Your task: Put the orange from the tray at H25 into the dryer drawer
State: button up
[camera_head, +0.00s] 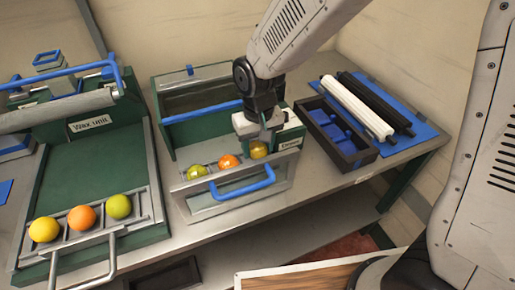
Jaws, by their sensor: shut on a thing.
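My gripper (259,142) is shut on a yellowish-orange fruit (258,151), at the right end of the dryer drawer (220,210). The gripper partly covers this fruit; whether it rests on the drawer floor I cannot tell. No H25 label can be read.
At the left, the wax unit (90,123) has a tray with a yellow fruit (44,229), an orange one (81,217) and a yellow-green one (119,207). Right of the dryer stand a dark open box (353,159) and white and black rollers (357,108) on a blue board.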

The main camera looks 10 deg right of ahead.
aim_at(259, 144)
jog(key=shift+f, duration=0.7)
jog(key=shift+f, duration=0.1)
jog(key=o, duration=1)
notch_tip(259, 144, up, 12)
jog(key=s+d+r+m, duration=0.1)
jog(key=s+d+r, duration=0.3)
jog(key=d, duration=0.3)
jog(key=s+d+r+m, duration=0.1)
jog(key=s+d+r, duration=0.25)
jog(key=d, duration=0.25)
jog(key=shift+m+t, duration=0.6)
jog(key=s+d, duration=0.2)
jog(key=s, duration=0.2)
jog(key=s+d, duration=0.3)
jog(key=s, duration=0.1)
jog(key=s+d, duration=0.2)
jog(key=s, duration=0.2)
jog(key=shift+d+r, duration=0.35)
jog(key=shift+d, duration=0.05)
